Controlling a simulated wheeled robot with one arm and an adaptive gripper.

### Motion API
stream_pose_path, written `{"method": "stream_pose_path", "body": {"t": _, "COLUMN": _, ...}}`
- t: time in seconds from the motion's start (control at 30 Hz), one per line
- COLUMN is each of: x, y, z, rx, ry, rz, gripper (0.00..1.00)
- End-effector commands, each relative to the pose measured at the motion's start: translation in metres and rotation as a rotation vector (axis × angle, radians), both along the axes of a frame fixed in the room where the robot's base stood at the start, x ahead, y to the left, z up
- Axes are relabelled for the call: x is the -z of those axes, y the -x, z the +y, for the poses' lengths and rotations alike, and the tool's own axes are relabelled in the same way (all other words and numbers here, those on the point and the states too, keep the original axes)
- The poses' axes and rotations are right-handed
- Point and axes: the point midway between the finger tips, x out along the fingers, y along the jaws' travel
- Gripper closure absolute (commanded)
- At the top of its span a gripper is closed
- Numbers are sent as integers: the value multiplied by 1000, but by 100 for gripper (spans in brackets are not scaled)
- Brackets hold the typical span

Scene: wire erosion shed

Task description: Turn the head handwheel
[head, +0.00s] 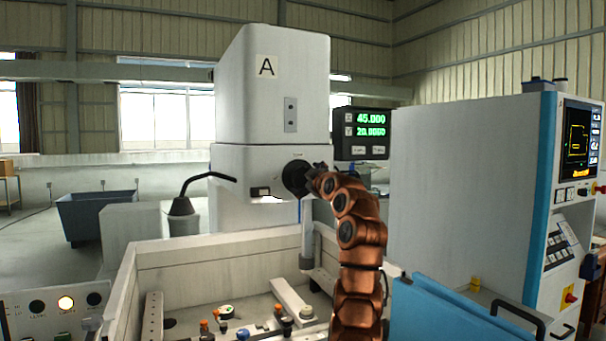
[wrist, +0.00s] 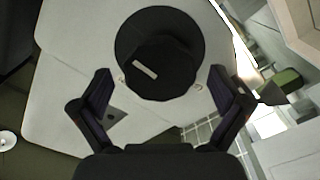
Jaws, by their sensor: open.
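The head handwheel (head: 295,178) is a black round wheel on the front of the white machine head marked A (head: 268,105). In the wrist view the handwheel (wrist: 185,28) shows as a wide black disc with a smaller round black part in front, which bears a short white strip. My gripper (head: 318,174) is right beside the wheel in the head view and hides part of its right side. In the wrist view my gripper (wrist: 160,84) is open, with one finger either side of the smaller round part. Gaps show between both fingers and it.
A black readout (head: 363,133) with green digits is right of the head. Below is a walled work tank (head: 190,253) with clamps and small coloured parts. A white control cabinet (head: 470,190) and blue panel (head: 435,310) stand right.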

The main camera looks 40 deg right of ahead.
Motion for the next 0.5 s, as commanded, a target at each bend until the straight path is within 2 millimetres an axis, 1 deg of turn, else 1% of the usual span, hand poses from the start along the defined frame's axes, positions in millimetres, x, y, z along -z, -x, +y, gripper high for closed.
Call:
{"method": "stream_pose_path", "body": {"t": 0.1, "x": -2, "y": -11, "z": -4, "rx": 0, "ry": -2, "rz": 1, "gripper": 1}}
{"method": "stream_pose_path", "body": {"t": 0.2, "x": -1, "y": -16, "z": -6, "rx": 1, "ry": -1, "rz": 0, "gripper": 1}}
{"method": "stream_pose_path", "body": {"t": 0.5, "x": 0, "y": -18, "z": -6, "rx": 1, "ry": 0, "rz": -1, "gripper": 1}}
